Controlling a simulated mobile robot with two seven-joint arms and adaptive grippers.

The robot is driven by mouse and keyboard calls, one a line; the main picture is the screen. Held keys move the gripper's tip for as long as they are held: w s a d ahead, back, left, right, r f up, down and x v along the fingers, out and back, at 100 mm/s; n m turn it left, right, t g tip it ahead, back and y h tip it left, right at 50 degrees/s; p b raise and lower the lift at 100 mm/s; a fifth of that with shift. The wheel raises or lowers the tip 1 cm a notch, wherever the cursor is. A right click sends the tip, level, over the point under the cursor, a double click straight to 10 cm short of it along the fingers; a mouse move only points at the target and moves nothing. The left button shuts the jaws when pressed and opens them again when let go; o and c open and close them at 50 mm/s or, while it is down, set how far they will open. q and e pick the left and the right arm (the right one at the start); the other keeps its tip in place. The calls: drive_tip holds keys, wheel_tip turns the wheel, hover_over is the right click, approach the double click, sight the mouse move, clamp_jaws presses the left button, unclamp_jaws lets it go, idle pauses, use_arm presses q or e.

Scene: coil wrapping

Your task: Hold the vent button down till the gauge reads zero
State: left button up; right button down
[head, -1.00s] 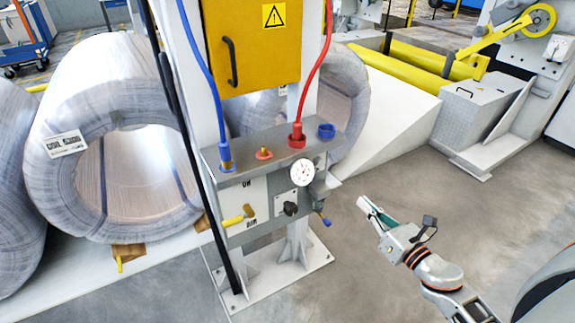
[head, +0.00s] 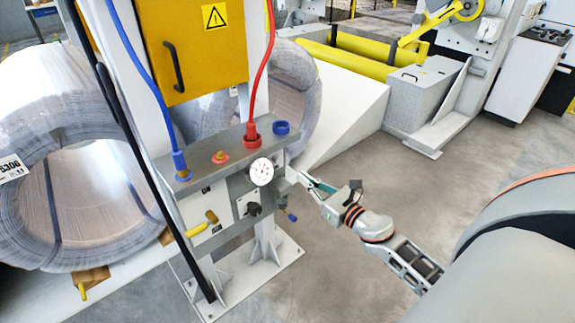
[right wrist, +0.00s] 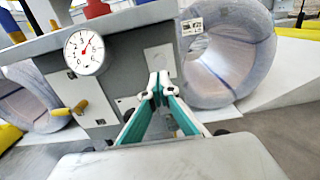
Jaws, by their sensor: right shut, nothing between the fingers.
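The round white gauge (head: 261,171) is on the front of the grey panel box (head: 205,184). In the right wrist view, the gauge (right wrist: 84,52) has a red needle pointing up and slightly right. My right gripper (head: 297,176) is at the box's right end, right of the gauge. In the right wrist view, its green-padded fingers (right wrist: 158,86) are shut with nothing between them, tips close to the box's end. I cannot tell whether they touch it. I cannot pick out the vent button for sure; the fingertips may hide it. My left gripper is not in view.
A dark knob (head: 254,209) and a yellow lever (head: 202,224) stick out in front.

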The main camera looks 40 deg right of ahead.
sight(280, 161)
drive_tip(key=w, duration=0.8)
drive_tip(key=shift+a, duration=0.35)
drive_tip(key=shift+w, duration=0.2)
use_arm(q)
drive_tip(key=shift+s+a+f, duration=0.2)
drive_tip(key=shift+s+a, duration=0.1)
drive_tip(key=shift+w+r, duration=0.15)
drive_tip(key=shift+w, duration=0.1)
